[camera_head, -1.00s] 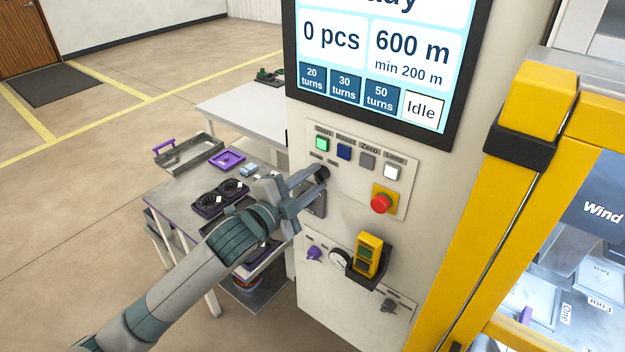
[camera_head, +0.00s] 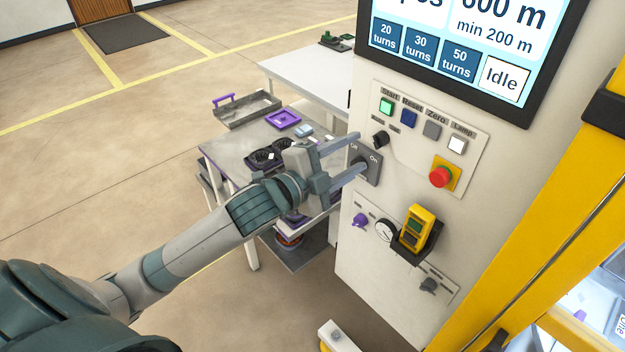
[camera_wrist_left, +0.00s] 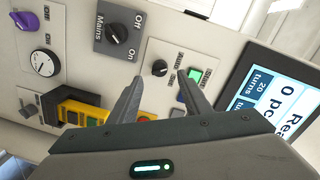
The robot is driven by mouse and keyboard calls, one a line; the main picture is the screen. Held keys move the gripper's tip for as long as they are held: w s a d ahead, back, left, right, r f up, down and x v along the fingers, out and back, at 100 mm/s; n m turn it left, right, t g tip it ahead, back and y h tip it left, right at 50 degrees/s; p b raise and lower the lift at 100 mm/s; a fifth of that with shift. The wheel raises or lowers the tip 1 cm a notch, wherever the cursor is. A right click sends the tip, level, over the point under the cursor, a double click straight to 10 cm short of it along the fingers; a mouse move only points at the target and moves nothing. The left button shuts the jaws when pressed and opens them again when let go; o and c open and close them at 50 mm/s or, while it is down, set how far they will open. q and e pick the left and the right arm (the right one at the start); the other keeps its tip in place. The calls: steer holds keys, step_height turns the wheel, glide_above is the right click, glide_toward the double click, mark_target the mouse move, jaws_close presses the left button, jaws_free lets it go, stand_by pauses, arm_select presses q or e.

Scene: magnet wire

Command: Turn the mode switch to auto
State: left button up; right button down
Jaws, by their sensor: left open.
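The mode switch (camera_head: 380,139) is a small black rotary knob on the control panel, below the Start button. It also shows in the left wrist view as a black knob (camera_wrist_left: 160,68) with two small labels beside it. Which label it points to is too small to tell. My left gripper (camera_head: 358,153) is open and empty. In the head view its fingers point at the cabinet, just left of the knob. In the left wrist view the knob appears between the fingertips (camera_wrist_left: 163,80), apparently untouched. My right gripper is not in view.
The grey mains switch (camera_wrist_left: 120,32) is close to the fingers. A red emergency button (camera_head: 440,177) and a yellow handheld device (camera_head: 417,228) are on the cabinet at the right. The screen (camera_head: 458,65) reads Idle. A worktable (camera_head: 222,150) stands left of the cabinet.

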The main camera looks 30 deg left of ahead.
arm_select(q)
steer(key=p+v, duration=0.4)
steer(key=v, duration=0.6)
steer(key=shift+s+p, duration=0.4)
steer(key=shift+s, duration=0.05)
steer(key=shift+a, duration=0.1)
